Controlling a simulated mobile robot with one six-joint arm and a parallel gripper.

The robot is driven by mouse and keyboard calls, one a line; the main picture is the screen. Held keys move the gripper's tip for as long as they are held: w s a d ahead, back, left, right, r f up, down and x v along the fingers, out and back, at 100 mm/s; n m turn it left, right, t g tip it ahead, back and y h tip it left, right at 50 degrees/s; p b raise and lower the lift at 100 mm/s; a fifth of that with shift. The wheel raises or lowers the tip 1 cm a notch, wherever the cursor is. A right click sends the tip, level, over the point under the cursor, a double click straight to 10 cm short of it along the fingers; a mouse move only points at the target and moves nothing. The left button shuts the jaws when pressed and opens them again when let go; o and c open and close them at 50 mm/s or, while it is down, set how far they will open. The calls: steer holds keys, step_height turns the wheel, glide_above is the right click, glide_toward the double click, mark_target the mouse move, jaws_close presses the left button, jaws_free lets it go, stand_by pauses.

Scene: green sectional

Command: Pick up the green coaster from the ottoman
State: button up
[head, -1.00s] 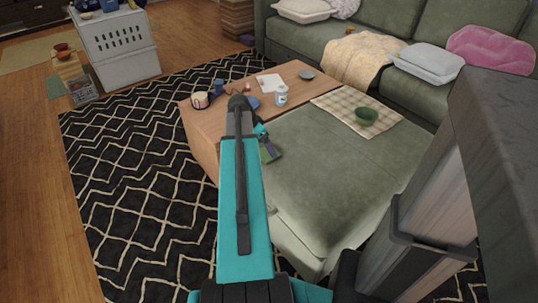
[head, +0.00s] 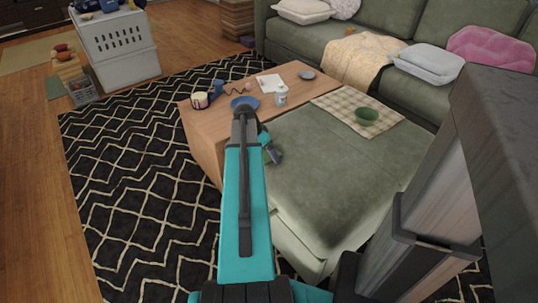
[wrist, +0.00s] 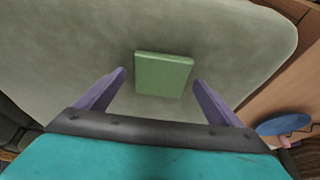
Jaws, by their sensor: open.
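The green coaster (wrist: 164,78) lies flat on the grey-green ottoman (wrist: 60,50) in the wrist view. It shows between the two purple fingers of my gripper (wrist: 159,75), a little beyond their tips. My gripper is open and empty. In the head view my gripper (head: 273,155) hangs over the left edge of the ottoman (head: 335,180), partly behind my arm. The coaster cannot be made out there. I cannot tell the exact height of the fingers above it.
A wooden table section (head: 210,125) adjoins the ottoman, with a blue plate (head: 245,102), a white jar (head: 281,96) and mugs. The rest of the ottoman top is clear.

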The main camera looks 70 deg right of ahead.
mark_target(266, 154)
steer(key=c, duration=1.1)
steer(key=shift+c, duration=0.2)
steer(key=shift+r, duration=0.15)
steer(key=shift+r, duration=0.6)
step_height(266, 154, up, 2)
steer(key=shift+r+p, duration=0.1)
steer(key=shift+p, duration=0.4)
steer(key=w+a, duration=0.2)
steer(key=a, duration=0.5)
steer(key=w+a+r+p, duration=0.1)
steer(key=w+a, duration=0.2)
steer(key=a, duration=0.5)
steer(key=shift+a+r, duration=0.15)
